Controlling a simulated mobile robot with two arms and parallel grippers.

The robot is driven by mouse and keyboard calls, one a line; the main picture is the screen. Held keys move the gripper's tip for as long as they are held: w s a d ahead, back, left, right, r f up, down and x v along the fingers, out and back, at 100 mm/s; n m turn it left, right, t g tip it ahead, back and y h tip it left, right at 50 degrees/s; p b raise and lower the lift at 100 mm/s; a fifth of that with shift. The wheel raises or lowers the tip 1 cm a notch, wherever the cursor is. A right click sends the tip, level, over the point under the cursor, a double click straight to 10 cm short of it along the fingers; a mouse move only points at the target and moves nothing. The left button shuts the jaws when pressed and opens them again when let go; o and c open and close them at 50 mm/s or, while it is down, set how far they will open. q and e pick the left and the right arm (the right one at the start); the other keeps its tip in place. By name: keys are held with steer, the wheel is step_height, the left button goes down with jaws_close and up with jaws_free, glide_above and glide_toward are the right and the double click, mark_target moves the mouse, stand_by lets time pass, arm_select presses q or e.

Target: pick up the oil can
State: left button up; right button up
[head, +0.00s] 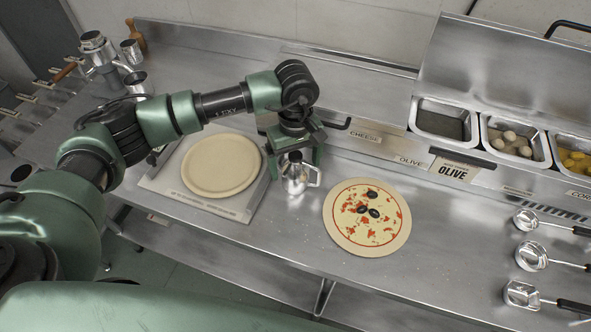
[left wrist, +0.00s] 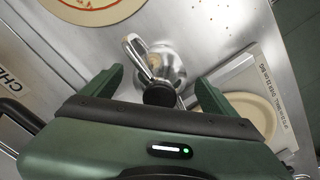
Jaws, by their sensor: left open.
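The oil can (head: 294,180) is a small shiny metal can with a side handle and a dark top. It stands upright on the steel counter between a plain dough round and a topped pizza. My left gripper (head: 294,163) is open above it, with a finger on either side of its upper part. In the left wrist view the oil can (left wrist: 170,62) lies between the two green fingers of the left gripper (left wrist: 159,76), with its handle toward the upper left. I cannot tell if a finger touches it. My right gripper is not in view.
The dough round (head: 220,165) lies on a flat board (head: 232,208) at left. The pizza (head: 366,217) is close at right. Topping bins (head: 443,121) line the back right, with several ladles (head: 532,256) at far right. Metal pots (head: 98,50) stand at back left.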

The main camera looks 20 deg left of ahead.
arm_select(q)
steer(key=c, duration=1.5)
steer(key=shift+c, duration=0.7)
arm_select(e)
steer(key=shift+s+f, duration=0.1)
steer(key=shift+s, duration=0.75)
arm_select(q)
steer(key=shift+r, duration=0.15)
